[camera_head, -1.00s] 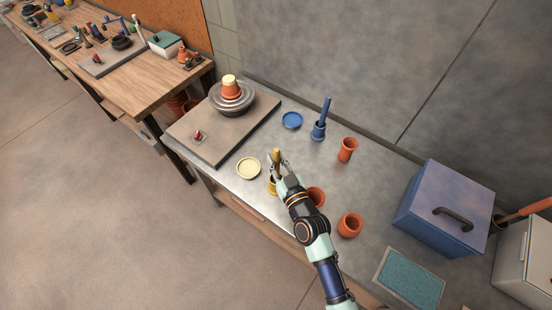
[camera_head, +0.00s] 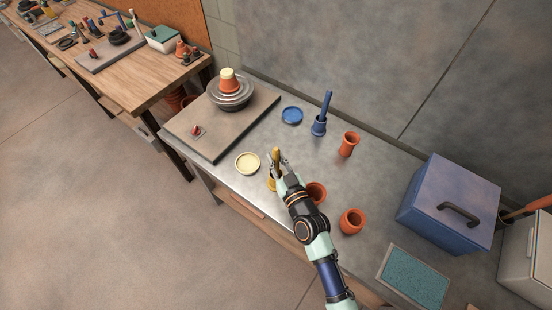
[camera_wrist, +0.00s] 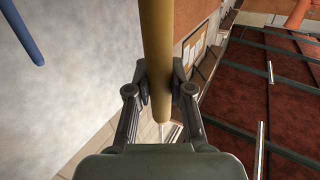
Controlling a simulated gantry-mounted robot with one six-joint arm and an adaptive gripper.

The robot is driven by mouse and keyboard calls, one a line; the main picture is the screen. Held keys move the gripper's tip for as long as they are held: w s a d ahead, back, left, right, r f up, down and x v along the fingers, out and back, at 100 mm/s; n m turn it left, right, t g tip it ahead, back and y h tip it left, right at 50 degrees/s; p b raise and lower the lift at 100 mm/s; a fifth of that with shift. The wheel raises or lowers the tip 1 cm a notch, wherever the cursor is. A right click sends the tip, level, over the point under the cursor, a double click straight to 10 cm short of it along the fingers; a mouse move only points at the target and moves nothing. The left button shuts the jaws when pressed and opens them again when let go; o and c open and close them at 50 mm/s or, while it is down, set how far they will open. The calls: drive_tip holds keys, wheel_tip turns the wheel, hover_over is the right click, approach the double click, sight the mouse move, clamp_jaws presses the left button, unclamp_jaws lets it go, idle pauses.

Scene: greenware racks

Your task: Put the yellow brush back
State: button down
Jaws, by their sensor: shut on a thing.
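The yellow brush (camera_head: 276,155) stands about upright in the grasp of my gripper (camera_head: 281,168). In the wrist view its yellow handle (camera_wrist: 157,60) runs between the two fingers of my gripper (camera_wrist: 160,85), which are shut on it. A yellow pot (camera_head: 271,185) is directly below the gripper at the front edge of the metal table, partly hidden by the gripper. The brush's lower end is hidden, so I cannot tell whether it is inside the pot. A yellow dish (camera_head: 248,163) lies just left of the gripper.
A blue brush (camera_head: 327,104) stands in a blue pot (camera_head: 319,126), near a blue dish (camera_head: 292,116). Orange pots (camera_head: 349,144) (camera_head: 351,222) (camera_head: 316,192) stand right of the gripper. A board (camera_head: 205,134) with stacked ware is left; a blue box (camera_head: 448,205) is right.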

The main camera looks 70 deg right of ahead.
drive_tip(key=shift+f, duration=0.15)
drive_tip(key=c, duration=1)
unclamp_jaws()
drive_tip(key=shift+o, duration=0.2)
drive_tip(key=v, duration=1.2)
